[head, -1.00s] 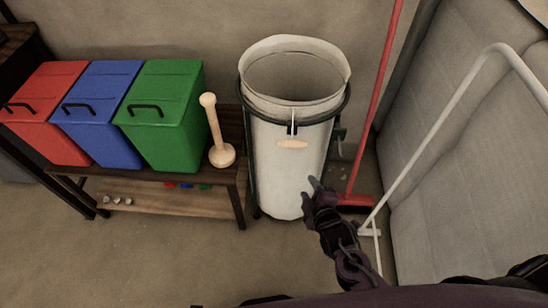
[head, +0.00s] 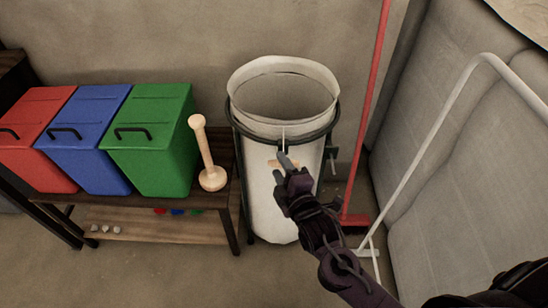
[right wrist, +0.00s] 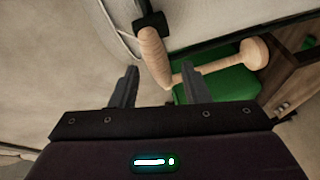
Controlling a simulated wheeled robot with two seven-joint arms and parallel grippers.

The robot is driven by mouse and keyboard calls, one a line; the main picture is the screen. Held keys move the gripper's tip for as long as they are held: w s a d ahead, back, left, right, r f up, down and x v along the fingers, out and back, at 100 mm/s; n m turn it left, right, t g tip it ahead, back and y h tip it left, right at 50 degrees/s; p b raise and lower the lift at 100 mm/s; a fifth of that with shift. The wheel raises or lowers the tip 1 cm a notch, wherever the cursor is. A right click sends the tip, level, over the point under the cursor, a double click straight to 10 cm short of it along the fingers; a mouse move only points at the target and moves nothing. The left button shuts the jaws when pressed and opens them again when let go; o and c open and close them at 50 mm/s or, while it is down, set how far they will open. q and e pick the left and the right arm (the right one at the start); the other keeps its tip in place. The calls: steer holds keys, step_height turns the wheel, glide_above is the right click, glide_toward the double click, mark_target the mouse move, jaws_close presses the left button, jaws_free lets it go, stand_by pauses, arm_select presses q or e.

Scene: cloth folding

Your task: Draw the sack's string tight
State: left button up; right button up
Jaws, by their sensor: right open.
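The white sack (head: 262,200) hangs upright and open-mouthed in a dark ring stand (head: 235,118). Its string (head: 283,138) comes down the front from the rim to a small wooden handle (head: 271,163), partly hidden behind my right gripper (head: 280,167). In the right wrist view the wooden handle (right wrist: 153,57) hangs from a black piece (right wrist: 150,24), just ahead of and roughly between the fingertips. The right gripper (right wrist: 160,80) is open there with nothing clearly held. My left gripper is not in view.
Red (head: 35,140), blue (head: 90,140) and green (head: 150,140) bins and a wooden plunger-like tool (head: 207,160) stand on a shelf left of the sack. A red broom (head: 368,110) and a white bent pole (head: 430,135) stand right of it, near a grey padded surface (head: 450,160).

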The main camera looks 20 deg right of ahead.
steer(key=shift+w+a+f, duration=0.15)
steer(key=shift+w+f, duration=0.05)
steer(key=shift+w, duration=0.9)
steer(key=shift+w+a+f, duration=0.1)
steer(key=shift+w+f, duration=0.05)
steer(key=shift+w, duration=0.95)
jaws_close()
